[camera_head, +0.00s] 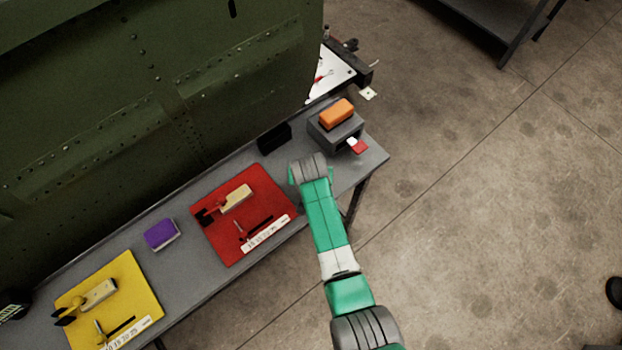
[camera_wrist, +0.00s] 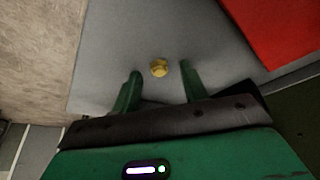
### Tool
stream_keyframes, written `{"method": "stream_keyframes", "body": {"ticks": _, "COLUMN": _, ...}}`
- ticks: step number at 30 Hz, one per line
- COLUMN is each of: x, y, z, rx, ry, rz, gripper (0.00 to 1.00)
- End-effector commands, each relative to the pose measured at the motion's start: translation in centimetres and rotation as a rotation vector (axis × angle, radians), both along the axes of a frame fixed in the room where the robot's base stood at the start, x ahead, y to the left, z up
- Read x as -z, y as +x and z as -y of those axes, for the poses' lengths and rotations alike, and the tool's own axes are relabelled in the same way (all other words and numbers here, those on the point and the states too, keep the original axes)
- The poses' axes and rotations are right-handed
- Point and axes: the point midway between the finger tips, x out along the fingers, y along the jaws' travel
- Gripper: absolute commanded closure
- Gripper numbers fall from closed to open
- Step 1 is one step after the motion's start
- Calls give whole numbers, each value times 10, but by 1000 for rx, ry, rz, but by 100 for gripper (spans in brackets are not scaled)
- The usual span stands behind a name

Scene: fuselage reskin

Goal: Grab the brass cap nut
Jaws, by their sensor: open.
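The brass cap nut (camera_wrist: 159,68) is a small gold piece standing on the grey bench top in the wrist view. My gripper (camera_wrist: 158,72) is open, with its two green fingers spread and the nut between and slightly beyond their tips. The fingers do not visibly touch it, and the height gap is hard to tell.
The grey bench (camera_head: 208,277) runs along a green riveted panel (camera_head: 150,90). A red mat (camera_head: 225,240) with tools lies left of my arm. A grey box (camera_head: 322,136) with an orange block (camera_head: 337,113) stands beyond it. A purple block (camera_head: 161,234) and yellow mat (camera_head: 140,285) lie farther left.

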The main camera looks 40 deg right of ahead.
Motion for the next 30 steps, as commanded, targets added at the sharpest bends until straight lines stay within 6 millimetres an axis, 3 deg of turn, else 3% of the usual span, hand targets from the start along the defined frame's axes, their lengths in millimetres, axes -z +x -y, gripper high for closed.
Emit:
{"method": "stream_keyframes", "body": {"ticks": 1, "x": 0, "y": 0, "z": 0, "rx": 0, "ry": 0, "rz": 0, "gripper": 56}}
{"method": "stream_keyframes", "body": {"ticks": 8, "x": 0, "y": 0, "z": 0, "rx": 0, "ry": 0, "rz": 0, "gripper": 100}}
{"method": "stream_keyframes", "body": {"ticks": 20, "x": -3, "y": 0, "z": 0, "rx": 0, "ry": -1, "rz": 1, "gripper": 100}}
{"method": "stream_keyframes", "body": {"ticks": 29, "x": -38, "y": 0, "z": 0, "rx": 1, "ry": -1, "rz": 3, "gripper": 100}}
{"method": "stream_keyframes", "body": {"ticks": 30, "x": -37, "y": -5, "z": -7, "rx": -1, "ry": 0, "rz": -1, "gripper": 100}}
